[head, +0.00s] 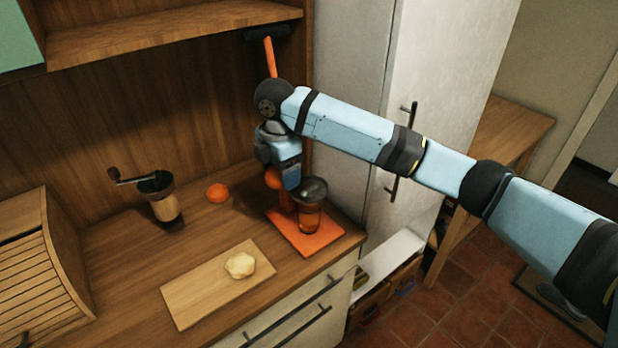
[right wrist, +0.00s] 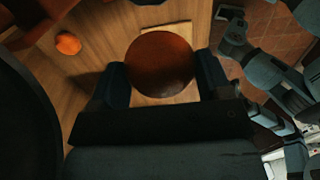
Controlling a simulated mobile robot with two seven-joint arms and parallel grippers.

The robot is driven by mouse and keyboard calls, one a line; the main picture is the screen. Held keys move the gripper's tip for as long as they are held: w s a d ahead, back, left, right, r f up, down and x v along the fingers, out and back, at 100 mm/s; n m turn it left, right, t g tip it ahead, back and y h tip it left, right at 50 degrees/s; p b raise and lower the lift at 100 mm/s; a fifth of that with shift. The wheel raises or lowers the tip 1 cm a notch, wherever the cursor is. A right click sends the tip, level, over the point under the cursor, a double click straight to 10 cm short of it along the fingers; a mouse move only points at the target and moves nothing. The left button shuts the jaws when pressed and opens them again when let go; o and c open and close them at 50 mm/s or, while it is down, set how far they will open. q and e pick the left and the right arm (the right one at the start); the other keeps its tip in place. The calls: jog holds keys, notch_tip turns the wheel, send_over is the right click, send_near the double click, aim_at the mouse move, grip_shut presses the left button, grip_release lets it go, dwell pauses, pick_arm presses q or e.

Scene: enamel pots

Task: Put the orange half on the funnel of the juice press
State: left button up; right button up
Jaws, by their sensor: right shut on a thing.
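My right gripper (head: 292,186) points down beside the juice press, close to its dark funnel (head: 312,188). In the right wrist view the right gripper (right wrist: 161,85) is shut on a round, dark orange-brown thing, seemingly the orange half (right wrist: 160,62). In the head view the gripper largely hides what it holds. The juice press has an orange base (head: 290,232), a glass (head: 310,218) under the funnel and a raised orange lever (head: 270,57). I cannot tell whether the held half touches the funnel. My left gripper is not in view.
Another orange piece (head: 217,192) lies on the counter, also in the right wrist view (right wrist: 68,44). A cutting board (head: 200,292) carries a pale lump (head: 240,265). A grinder (head: 160,197) and a slatted box (head: 40,270) stand left. A tall cabinet (head: 440,60) stands right.

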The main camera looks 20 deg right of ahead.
send_near(309, 189)
jog(key=shift+s+a+p, duration=0.2)
jog(key=shift+a+p, duration=0.1)
jog(key=shift+a, duration=0.2)
jog(key=shift+w+d+f, duration=0.1)
jog(key=shift+d+f, duration=0.25)
jog(key=shift+f, duration=1.05)
notch_tip(309, 189, down, 4)
jog(key=shift+r+p, duration=0.1)
jog(key=shift+p, duration=0.3)
jog(key=shift+w+d+f, duration=0.15)
jog(key=shift+f, duration=0.15)
jog(key=o, duration=0.9)
jog(key=shift+f, duration=0.1)
jog(key=shift+o, duration=0.2)
